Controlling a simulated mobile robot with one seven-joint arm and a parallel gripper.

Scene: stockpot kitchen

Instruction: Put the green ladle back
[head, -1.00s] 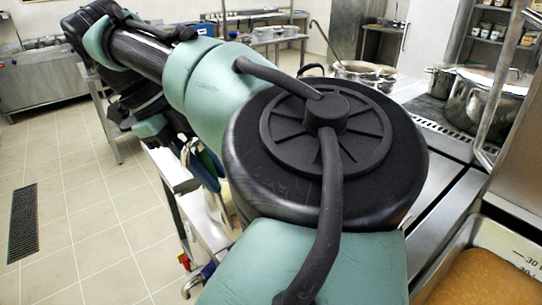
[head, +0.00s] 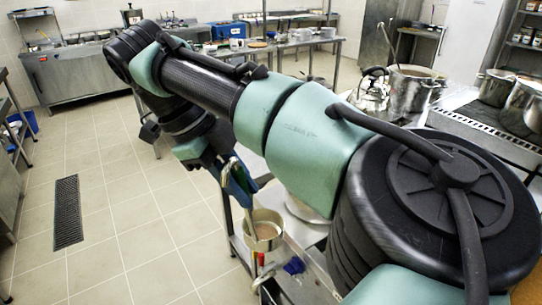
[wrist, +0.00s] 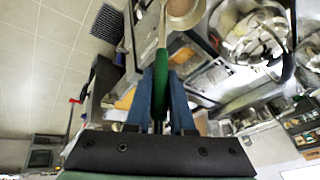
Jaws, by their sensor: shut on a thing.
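My gripper (head: 238,186) has blue fingers and is shut on the green ladle. In the wrist view the fingers (wrist: 161,80) clasp its green handle (wrist: 162,58). The ladle's pale round bowl (head: 262,232) hangs below the gripper in the head view, and its inside looks tan. The bowl also shows at the top of the wrist view (wrist: 183,10), partly cut off. In the head view the bowl overlaps the left edge of a metal work table (head: 300,285); I cannot tell whether it touches. My arm hides part of that table.
A stockpot (head: 409,92) with a long handle leaning out stands beside a shiny kettle (head: 371,92) behind my arm. More pots (head: 495,87) stand at the right. Open tiled floor (head: 150,240) with a dark drain grate (head: 67,212) lies to the left.

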